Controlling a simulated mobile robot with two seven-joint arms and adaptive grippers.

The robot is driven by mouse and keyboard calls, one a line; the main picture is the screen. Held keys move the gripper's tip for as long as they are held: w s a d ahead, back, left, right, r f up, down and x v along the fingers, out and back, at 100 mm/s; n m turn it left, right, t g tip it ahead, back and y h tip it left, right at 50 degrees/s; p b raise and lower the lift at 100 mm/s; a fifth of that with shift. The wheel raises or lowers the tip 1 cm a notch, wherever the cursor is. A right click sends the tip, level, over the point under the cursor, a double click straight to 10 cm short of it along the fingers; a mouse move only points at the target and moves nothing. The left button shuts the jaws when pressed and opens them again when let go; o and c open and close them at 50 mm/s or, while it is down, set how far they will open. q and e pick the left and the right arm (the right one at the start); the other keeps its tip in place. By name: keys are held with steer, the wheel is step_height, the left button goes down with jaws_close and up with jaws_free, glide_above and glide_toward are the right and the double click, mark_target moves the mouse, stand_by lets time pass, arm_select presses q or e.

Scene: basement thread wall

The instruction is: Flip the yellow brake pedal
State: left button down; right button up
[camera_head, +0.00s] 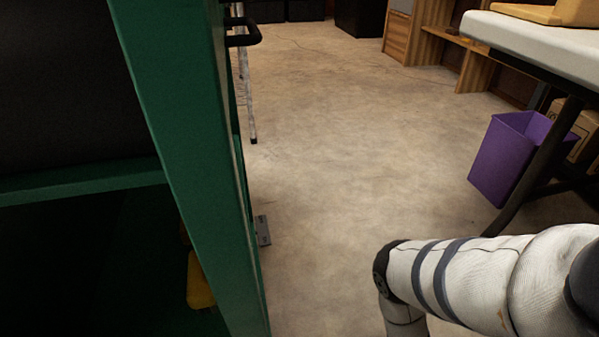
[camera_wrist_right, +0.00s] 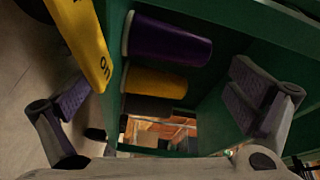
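A flat yellow piece with dark lettering that reads like "on" (camera_wrist_right: 84,38) is at the upper left of the right wrist view; it looks like the brake pedal. It runs beside a green frame (camera_wrist_right: 115,50). My right gripper (camera_wrist_right: 158,88) is open, with one finger at each side of the wrist view and nothing gripped. The yellow piece lies beyond the left finger, and I cannot tell whether they touch. In the head view, a yellow part (camera_head: 200,282) shows low behind the green post; I cannot tell if it is the same piece. My left gripper is out of view.
A purple cylinder (camera_wrist_right: 170,40) and a yellow cylinder (camera_wrist_right: 155,83) are inside the green frame. In the head view, a green post (camera_head: 185,130) stands at left. A purple bin (camera_head: 505,160) and a white-topped table (camera_head: 545,45) stand at right. The middle floor is clear.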

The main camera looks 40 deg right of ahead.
steer(key=shift+m+t, duration=0.3)
steer(key=shift+t, duration=0.2)
steer(key=r, duration=0.4)
steer(key=shift+s+d+r, duration=0.3)
steer(key=shift+s+r, duration=0.05)
steer(key=shift+r, duration=0.05)
steer(key=f, duration=0.1)
steer(key=f+g, duration=0.1)
steer(key=f, duration=0.1)
steer(key=f+n+g, duration=0.1)
steer(key=shift+s+a+f, duration=0.25)
steer(key=shift+f, duration=0.1)
steer(key=shift+c, duration=0.2)
steer(key=shift+v, duration=0.85)
steer(key=c, duration=0.5)
steer(key=shift+s+d+f, duration=0.1)
steer(key=shift+s+d, duration=0.05)
steer(key=shift+s, duration=0.15)
steer(key=c, duration=0.7)
steer(key=shift+o, duration=0.2)
steer(key=f+v, duration=0.2)
steer(key=v, duration=0.9)
steer(key=shift+s, duration=0.25)
steer(key=shift+r, duration=0.1)
